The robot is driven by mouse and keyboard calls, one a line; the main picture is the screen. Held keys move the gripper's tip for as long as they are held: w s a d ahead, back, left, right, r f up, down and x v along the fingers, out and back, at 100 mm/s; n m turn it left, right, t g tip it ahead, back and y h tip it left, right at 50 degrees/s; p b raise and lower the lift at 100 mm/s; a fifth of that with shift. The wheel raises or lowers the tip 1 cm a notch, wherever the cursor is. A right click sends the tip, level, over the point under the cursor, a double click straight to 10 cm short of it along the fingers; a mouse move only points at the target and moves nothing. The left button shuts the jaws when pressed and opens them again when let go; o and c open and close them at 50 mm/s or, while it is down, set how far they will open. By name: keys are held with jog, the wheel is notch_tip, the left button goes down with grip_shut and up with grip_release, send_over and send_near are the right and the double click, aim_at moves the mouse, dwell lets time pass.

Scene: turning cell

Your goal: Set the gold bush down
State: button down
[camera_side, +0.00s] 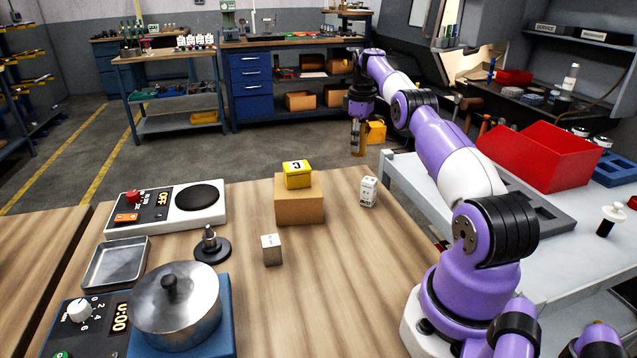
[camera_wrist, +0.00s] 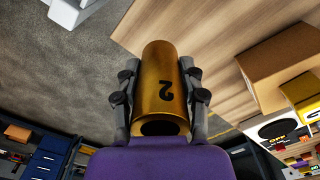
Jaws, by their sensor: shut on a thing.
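The gold bush (camera_wrist: 162,75) is a brass-coloured hollow cylinder marked "2". In the wrist view it sits between the two fingers of my gripper (camera_wrist: 162,100), which is shut on it. In the side view my gripper (camera_side: 359,118) points down with the gold bush (camera_side: 358,138) below it. It hangs in the air around the far edge of the wooden table (camera_side: 330,285); its exact height above or beyond the edge is hard to tell.
A metal cube (camera_side: 271,250), a dark spindle stand (camera_side: 211,250), a hotplate (camera_side: 165,208), a tray (camera_side: 117,262) and a lidded pot (camera_side: 177,305) stand leftward. The table's right front is clear.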

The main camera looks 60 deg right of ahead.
jog(key=shift+f, duration=2.85)
jog(key=shift+f, duration=0.55)
jog(key=shift+c, duration=1.6)
grip_release()
jog(key=shift+w, duration=0.1)
